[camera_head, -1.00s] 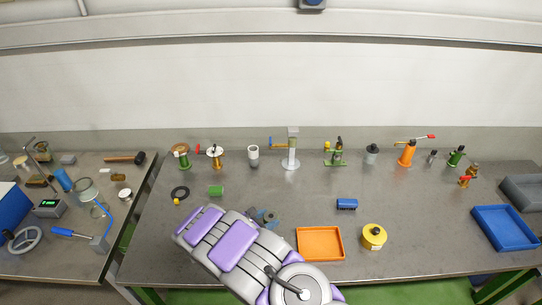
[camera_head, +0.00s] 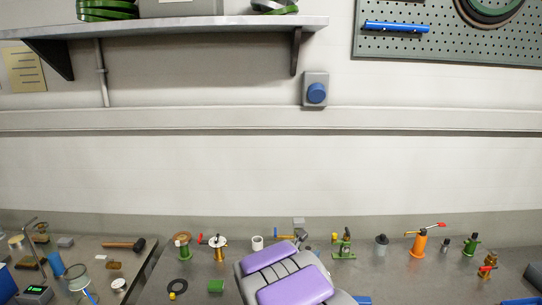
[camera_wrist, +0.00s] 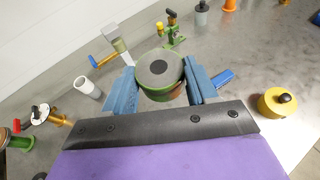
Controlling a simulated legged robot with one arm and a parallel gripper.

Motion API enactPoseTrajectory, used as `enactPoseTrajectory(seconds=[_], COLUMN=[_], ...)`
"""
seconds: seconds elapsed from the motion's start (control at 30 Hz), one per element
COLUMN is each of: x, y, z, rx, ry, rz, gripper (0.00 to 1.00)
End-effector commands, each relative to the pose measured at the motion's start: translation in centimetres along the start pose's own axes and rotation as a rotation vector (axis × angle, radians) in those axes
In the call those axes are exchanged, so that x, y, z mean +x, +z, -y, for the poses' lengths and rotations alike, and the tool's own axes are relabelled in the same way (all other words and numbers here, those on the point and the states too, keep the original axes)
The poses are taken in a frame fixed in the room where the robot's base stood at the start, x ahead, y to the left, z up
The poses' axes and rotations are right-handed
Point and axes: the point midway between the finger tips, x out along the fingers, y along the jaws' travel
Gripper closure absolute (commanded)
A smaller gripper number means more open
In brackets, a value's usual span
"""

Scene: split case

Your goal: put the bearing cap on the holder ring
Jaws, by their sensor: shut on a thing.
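My gripper (camera_wrist: 158,88) has its blue jaws shut on a round green piece with a grey top and a dark centre (camera_wrist: 158,68), which I take for the bearing cap. In the head view my arm hides the jaws and the piece. I cannot tell for sure which thing is the holder ring. A flat black ring (camera_head: 178,286) lies on the table left of my arm, with a small yellow part at its edge. A brown ring (camera_head: 183,237) sits on a green stand farther back. The held piece is apart from both.
A yellow pot (camera_wrist: 277,102) and a blue block (camera_wrist: 222,77) are to the right. Bare table lies between them.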

Motion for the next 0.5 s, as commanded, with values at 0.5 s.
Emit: enactPoseTrajectory(seconds=[0.5], x=[-5.2], y=[5.6], z=[5.8], rx=[-0.077], ry=[0.190], rz=[-0.001], gripper=[0.85])
